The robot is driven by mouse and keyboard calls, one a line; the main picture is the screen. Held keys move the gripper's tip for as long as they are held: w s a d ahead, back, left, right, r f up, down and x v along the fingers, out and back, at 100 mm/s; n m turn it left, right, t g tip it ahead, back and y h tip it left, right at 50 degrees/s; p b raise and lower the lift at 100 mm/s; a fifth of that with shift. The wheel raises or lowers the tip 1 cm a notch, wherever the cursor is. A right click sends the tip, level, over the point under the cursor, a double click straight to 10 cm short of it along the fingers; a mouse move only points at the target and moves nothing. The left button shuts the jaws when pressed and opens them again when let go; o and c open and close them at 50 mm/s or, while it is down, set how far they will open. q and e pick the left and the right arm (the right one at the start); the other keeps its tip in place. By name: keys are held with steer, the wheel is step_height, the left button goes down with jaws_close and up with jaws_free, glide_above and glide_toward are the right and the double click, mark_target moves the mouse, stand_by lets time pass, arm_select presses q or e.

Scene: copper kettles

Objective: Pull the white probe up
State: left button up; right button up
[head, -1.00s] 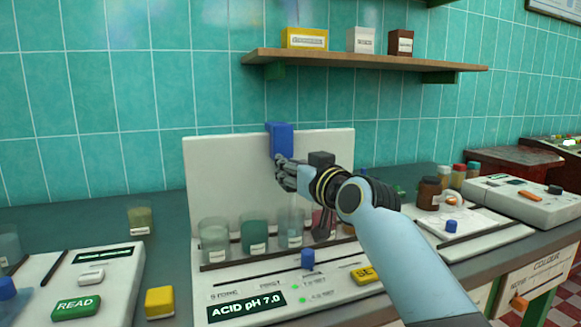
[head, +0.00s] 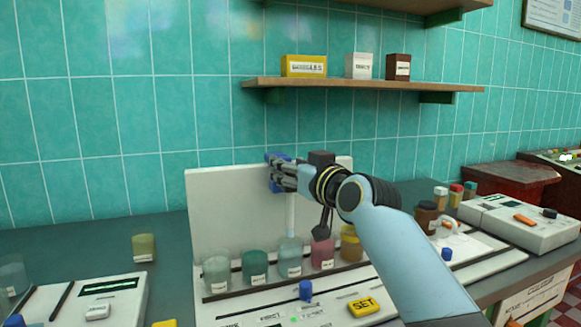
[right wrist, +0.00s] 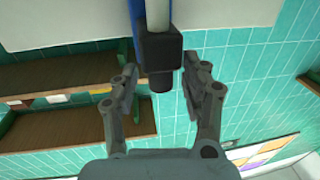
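The white probe (head: 291,215) is a pale upright shaft with its lower end in a clear beaker (head: 290,258). A blue block (head: 272,157) stands above it against the white back panel, partly covered by my gripper. My right gripper (head: 277,172) is in front of this block. In the right wrist view a white shaft (right wrist: 157,12) runs into a black block (right wrist: 159,47) with a short stub. My right fingertips (right wrist: 160,75) are open on either side of the stub, with gaps visible. My left gripper is not in view.
Several labelled beakers stand in a row below my right arm, including a green one (head: 255,266) and a pink one (head: 322,254). A wooden shelf (head: 300,84) with small boxes is above. Bare counter (head: 100,240) lies to the left.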

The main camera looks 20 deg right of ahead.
steer(key=shift+s, duration=0.2)
steer(key=s+d, duration=0.2)
steer(key=s, duration=0.9)
steer(key=shift+s, duration=0.2)
steer(key=shift+d, duration=0.15)
